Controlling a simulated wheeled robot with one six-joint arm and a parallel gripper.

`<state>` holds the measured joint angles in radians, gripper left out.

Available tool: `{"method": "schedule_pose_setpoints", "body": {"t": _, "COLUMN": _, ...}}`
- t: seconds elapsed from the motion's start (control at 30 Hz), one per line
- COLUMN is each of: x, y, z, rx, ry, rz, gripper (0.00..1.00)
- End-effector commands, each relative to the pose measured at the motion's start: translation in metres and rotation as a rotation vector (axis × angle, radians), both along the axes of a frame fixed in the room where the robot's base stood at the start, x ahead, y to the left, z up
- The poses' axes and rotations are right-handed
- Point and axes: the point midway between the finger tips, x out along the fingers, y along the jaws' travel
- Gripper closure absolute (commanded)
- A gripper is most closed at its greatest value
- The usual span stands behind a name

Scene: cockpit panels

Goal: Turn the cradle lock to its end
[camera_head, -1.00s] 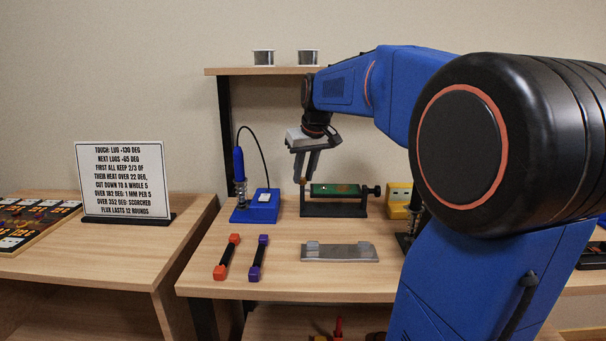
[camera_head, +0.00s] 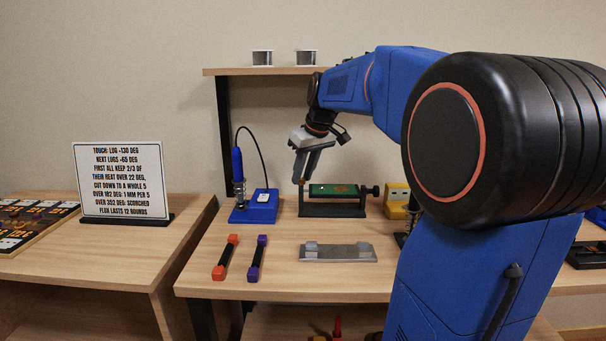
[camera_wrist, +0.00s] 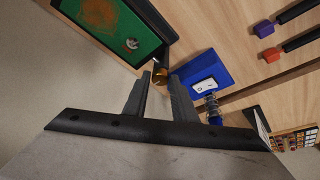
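The cradle (camera_head: 333,210) is a dark stand on the bench, holding a green board (camera_head: 335,190) with a brownish patch. A black knob (camera_head: 370,190) is at its right end. The small brass cradle lock (camera_wrist: 161,76) is at its left end. My gripper (camera_head: 302,179) reaches down to that end from above. In the wrist view, the two fingertips (camera_wrist: 160,78) lie on either side of the brass lock with little or no gap, so the gripper looks shut on it. The fingers partly hide the lock, and its turn angle is hard to read.
A blue soldering station (camera_head: 255,208) with an upright iron stands close left of the cradle. A yellow device (camera_head: 397,198) stands to the right. A red-ended tool (camera_head: 225,258), a purple-ended tool (camera_head: 258,258) and a grey metal plate (camera_head: 338,253) lie in front.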

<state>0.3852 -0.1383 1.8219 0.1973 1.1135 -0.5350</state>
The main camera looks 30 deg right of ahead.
Motion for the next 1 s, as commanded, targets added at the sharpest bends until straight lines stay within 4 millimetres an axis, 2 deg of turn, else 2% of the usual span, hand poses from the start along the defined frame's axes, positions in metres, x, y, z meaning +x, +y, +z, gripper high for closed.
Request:
{"method": "schedule_pose_setpoints", "body": {"t": 0.33, "x": 0.0, "y": 0.0, "z": 0.0, "rx": 0.0, "ry": 0.0, "rz": -0.001, "gripper": 0.6}}
{"method": "schedule_pose_setpoints", "body": {"t": 0.47, "x": -0.002, "y": 0.0, "z": 0.006, "rx": 0.0, "ry": -0.002, "rz": -0.001, "gripper": 0.6}}
{"method": "schedule_pose_setpoints", "body": {"t": 0.67, "x": -0.013, "y": -0.002, "z": 0.034, "rx": 0.0, "ry": -0.002, "rz": -0.001, "gripper": 0.6}}
{"method": "schedule_pose_setpoints", "body": {"t": 1.0, "x": -0.039, "y": -0.004, "z": 0.098, "rx": -0.001, "ry": -0.003, "rz": -0.002, "gripper": 0.6}}
